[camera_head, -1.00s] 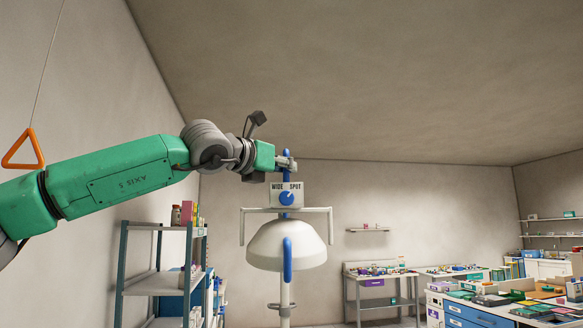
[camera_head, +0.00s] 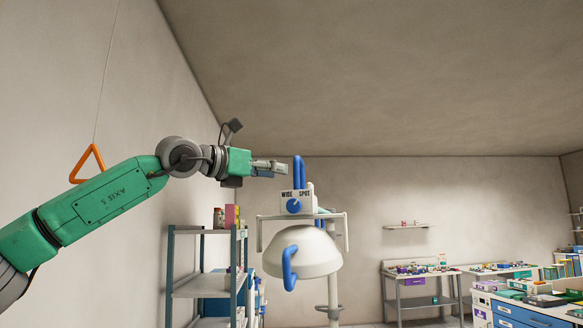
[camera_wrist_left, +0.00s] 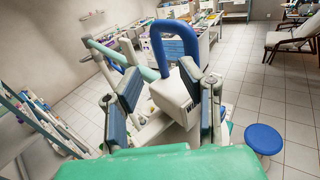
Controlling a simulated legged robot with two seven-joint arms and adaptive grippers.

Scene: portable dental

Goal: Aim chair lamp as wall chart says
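The chair lamp has a white dome (camera_head: 308,252), a blue front handle (camera_head: 288,268) and a blue upright handle (camera_head: 299,172) on top. A white box marked WIDE and SPOT with a blue knob (camera_head: 294,206) sits above the dome. My left gripper (camera_head: 284,168) is just left of the upright handle in the head view. In the left wrist view its two fingers (camera_wrist_left: 165,98) are spread, with the white box (camera_wrist_left: 172,100) and the blue handle loop (camera_wrist_left: 172,45) showing between and beyond them. Contact cannot be told. My right gripper and the wall chart are not in view.
A grey-blue shelf rack (camera_head: 204,230) stands left of the lamp. An orange triangle pull (camera_head: 87,164) hangs from a cord near my left arm. Benches (camera_head: 420,272) with small items stand behind to the right. A blue stool (camera_wrist_left: 263,139) stands on the floor.

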